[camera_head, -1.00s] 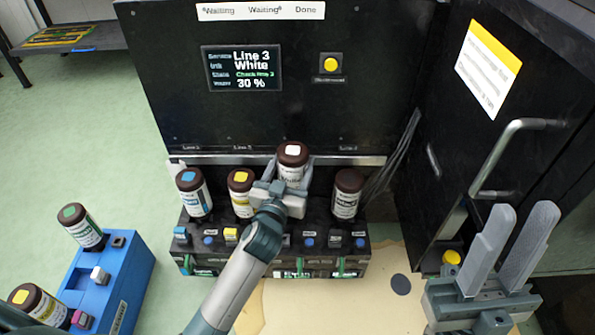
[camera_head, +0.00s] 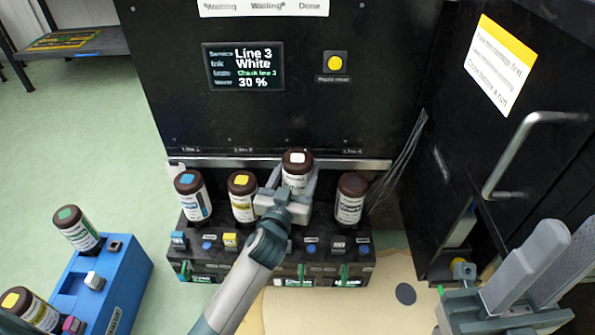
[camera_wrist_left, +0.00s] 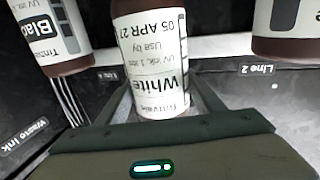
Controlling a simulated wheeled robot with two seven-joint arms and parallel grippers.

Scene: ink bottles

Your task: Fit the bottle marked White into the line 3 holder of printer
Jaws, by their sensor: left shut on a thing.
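The White bottle (camera_head: 297,172) has a brown cap with a white patch. It is upright in the printer's bottle row, between the yellow-patched bottle (camera_head: 242,196) and the Black bottle (camera_head: 350,198). My left gripper (camera_head: 290,195) is shut around it. In the left wrist view its label (camera_wrist_left: 155,70) reads White, upside down, between the gripper's fingers. The line 3 holder is hidden behind my gripper and arm; I cannot tell whether the bottle's lower end is seated. My right gripper (camera_head: 548,262) is empty, its fingers apart, at the lower right.
The printer screen (camera_head: 243,67) reads Line 3, White, 30 %. A blue-patched bottle (camera_head: 193,195) stands at the row's left. A blue rack (camera_head: 125,275) with bottles is at lower left. The open door (camera_head: 470,130) with its handle is at right, near my right gripper.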

